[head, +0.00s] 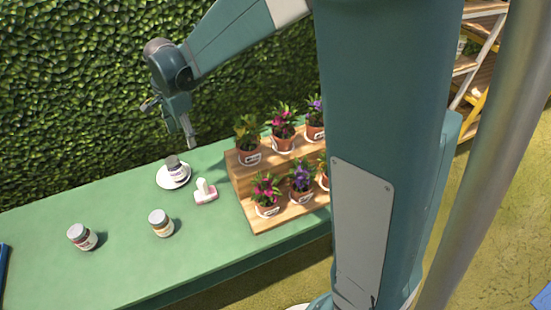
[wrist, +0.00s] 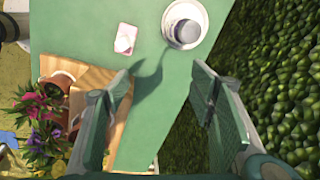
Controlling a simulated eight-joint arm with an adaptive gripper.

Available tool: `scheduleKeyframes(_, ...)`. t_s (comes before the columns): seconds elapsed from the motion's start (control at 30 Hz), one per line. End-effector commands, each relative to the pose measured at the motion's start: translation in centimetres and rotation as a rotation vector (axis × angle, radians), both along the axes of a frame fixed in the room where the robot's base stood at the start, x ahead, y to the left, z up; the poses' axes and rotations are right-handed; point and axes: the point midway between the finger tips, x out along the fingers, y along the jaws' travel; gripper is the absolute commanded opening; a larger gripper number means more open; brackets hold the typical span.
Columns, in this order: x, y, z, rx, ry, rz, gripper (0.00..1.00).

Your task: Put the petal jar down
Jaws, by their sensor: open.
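A jar with a pale label and dark lid (head: 174,167) stands on a white saucer (head: 163,184) on the green table; from above, the jar's lid (wrist: 187,31) and the saucer (wrist: 167,20) show at the top of the wrist view. I cannot tell from the labels which one is the petal jar. My gripper (head: 171,118) is open and empty above the table's back edge, behind and above the saucer. Its spread fingers (wrist: 160,75) show in the wrist view with nothing between them.
A small pink-and-white item (head: 205,195) lies right of the saucer. A stepped wooden stand (head: 240,184) with several potted flowers stands further right. A leafy hedge (head: 80,100) rises behind the table.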

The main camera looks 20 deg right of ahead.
Motion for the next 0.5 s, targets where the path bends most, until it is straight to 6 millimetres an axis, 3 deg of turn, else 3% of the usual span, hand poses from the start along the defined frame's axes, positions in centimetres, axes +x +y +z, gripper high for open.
scheduleKeyframes(0.5,-7.0,-6.3,6.5,-0.037,-0.126,0.281,0.55)
